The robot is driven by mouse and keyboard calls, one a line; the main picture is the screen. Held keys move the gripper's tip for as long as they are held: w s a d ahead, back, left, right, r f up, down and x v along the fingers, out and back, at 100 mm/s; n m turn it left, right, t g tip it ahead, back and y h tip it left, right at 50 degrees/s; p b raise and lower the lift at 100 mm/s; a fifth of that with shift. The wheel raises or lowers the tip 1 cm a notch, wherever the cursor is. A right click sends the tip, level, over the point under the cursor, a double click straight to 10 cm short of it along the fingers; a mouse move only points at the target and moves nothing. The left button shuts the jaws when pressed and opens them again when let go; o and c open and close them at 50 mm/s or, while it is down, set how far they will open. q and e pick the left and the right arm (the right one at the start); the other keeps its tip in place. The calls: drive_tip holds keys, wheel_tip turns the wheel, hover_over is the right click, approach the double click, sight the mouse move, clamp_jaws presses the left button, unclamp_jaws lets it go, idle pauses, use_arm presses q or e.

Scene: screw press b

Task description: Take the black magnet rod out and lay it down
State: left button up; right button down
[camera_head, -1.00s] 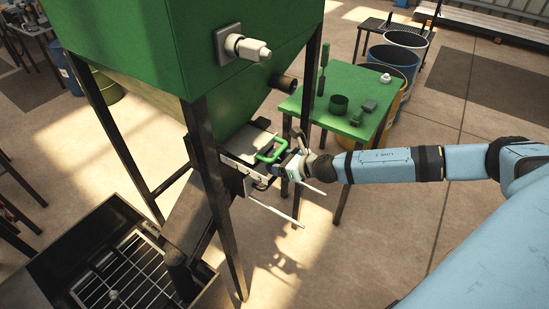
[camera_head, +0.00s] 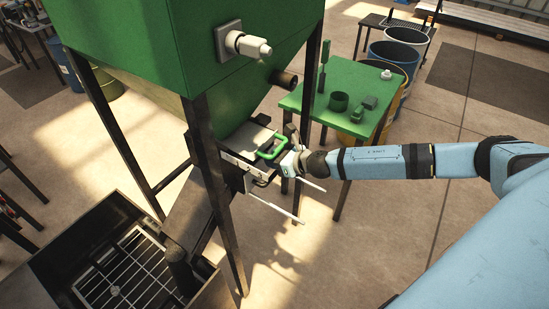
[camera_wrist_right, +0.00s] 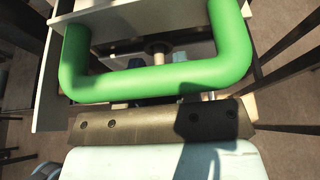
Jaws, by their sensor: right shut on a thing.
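The drawer (camera_head: 248,178) under the green hopper stands partly out, with a green U-shaped handle (camera_head: 272,149) on it. The handle (camera_wrist_right: 160,82) crosses close in front of the right wrist camera. Behind its bar a small round rod end (camera_wrist_right: 156,48) shows between bluish finger parts. It appears to be the magnet rod's end; the rest of the rod is hidden. My right gripper (camera_head: 291,160) is at the drawer front, its fingers reaching past the handle, shut on that end. The fingertips are largely covered by the handle. My left gripper is out of view.
A green table (camera_head: 350,88) behind my right wrist holds a small cup (camera_head: 339,103), a block and a white knob. Pale rails (camera_head: 276,208) and hopper legs (camera_head: 218,190) stand around the drawer.

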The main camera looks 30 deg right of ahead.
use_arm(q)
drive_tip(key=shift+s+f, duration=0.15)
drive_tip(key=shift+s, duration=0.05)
use_arm(e)
drive_tip(key=shift+s+d, duration=0.1)
drive_tip(key=shift+s, duration=0.1)
drive_tip(key=shift+s+d, duration=0.15)
drive_tip(key=shift+s, duration=0.25)
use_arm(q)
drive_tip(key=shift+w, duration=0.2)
use_arm(e)
drive_tip(key=shift+s+d, duration=0.35)
drive_tip(key=shift+s, duration=0.45)
use_arm(q)
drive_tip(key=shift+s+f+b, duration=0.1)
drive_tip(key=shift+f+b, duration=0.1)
drive_tip(key=shift+b, duration=0.1)
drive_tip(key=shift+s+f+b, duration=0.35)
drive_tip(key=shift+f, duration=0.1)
use_arm(e)
drive_tip(key=shift+s+d, duration=0.2)
drive_tip(key=shift+s, duration=0.3)
drive_tip(key=shift+s+d, duration=0.2)
drive_tip(key=shift+s, duration=0.3)
